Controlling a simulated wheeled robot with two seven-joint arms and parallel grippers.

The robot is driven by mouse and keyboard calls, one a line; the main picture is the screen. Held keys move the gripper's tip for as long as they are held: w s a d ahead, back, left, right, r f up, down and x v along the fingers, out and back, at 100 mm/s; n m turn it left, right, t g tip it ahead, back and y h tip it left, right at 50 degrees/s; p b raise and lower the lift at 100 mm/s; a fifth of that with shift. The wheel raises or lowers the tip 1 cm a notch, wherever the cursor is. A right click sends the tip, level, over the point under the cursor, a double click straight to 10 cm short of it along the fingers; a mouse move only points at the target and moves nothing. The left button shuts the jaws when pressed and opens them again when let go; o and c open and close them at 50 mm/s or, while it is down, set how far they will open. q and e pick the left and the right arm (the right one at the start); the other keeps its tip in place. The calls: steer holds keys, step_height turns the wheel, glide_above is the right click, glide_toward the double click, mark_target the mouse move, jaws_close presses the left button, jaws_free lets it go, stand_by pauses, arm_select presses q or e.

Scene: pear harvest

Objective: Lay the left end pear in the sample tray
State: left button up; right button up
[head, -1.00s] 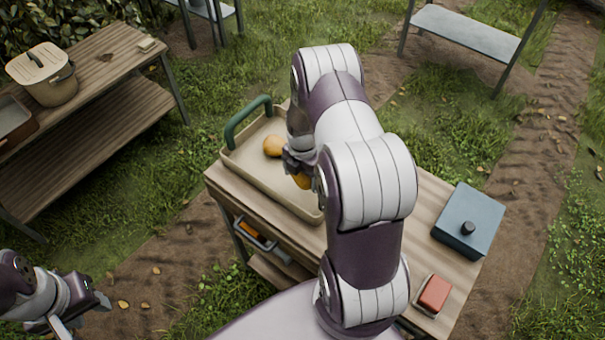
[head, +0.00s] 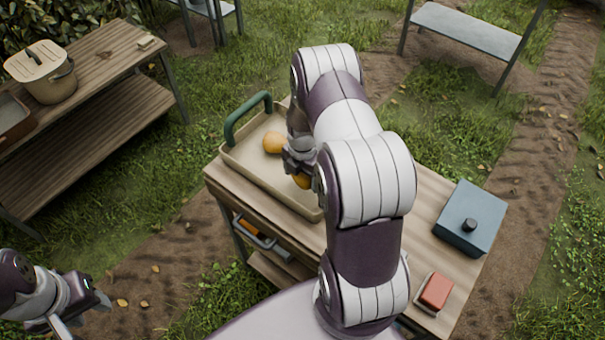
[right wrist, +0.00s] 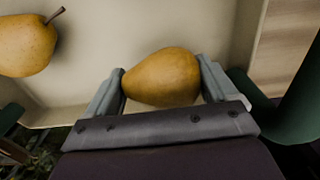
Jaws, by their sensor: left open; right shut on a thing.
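The sample tray (head: 248,162) is a beige tray with a green handle on the wooden table. One yellow pear (head: 274,142) lies in it near the far left end; it also shows at the upper left of the right wrist view (right wrist: 26,46). My right gripper (head: 300,172) is shut on a second yellow pear (right wrist: 162,77), with a finger at each side of it. This pear is over the tray floor; whether it touches the floor I cannot tell. My right arm hides the tray's right part. My left gripper (head: 82,314) is open and empty, low at the left, away from the table.
A blue-grey box (head: 468,222) with a dark knob and a red block (head: 435,291) stand on the table's right side. A wooden bench (head: 100,62) with a beige lidded pot (head: 45,75) is at the upper left. Tray floor between the two pears is clear.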

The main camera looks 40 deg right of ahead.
mark_target(303, 182)
steer(key=shift+f+b, duration=1.05)
steer(key=shift+f, duration=0.5)
stand_by(0.4)
steer(key=o, duration=0.9)
step_height(303, 182, up, 13)
steer(key=shift+f+b, duration=0.1)
steer(key=shift+b, duration=0.7)
steer(key=m, duration=0.2)
steer(key=shift+w+m, duration=0.15)
steer(key=shift+m, duration=0.25)
steer(key=s+m, duration=0.1)
steer(key=m, duration=0.1)
steer(key=a+m, duration=0.1)
steer(key=m, duration=0.2)
steer(key=s+m, duration=0.1)
steer(key=m, duration=0.2)
steer(key=shift+s+a+f, duration=0.3)
steer(key=s+a+r+m, duration=0.1)
steer(key=s+a+m, duration=0.1)
steer(key=a+m, duration=0.1)
steer(key=s+a+r+m+t, duration=0.1)
steer(key=s+a+r+m, duration=0.1)
steer(key=a, duration=0.4)
steer(key=s+a+r+m, duration=0.2)
steer(key=s+a+m, duration=0.2)
steer(key=a+m, duration=0.1)
steer(key=shift+s+a+r, duration=0.1)
steer(key=shift+s+r, duration=0.1)
steer(key=shift+s, duration=0.05)
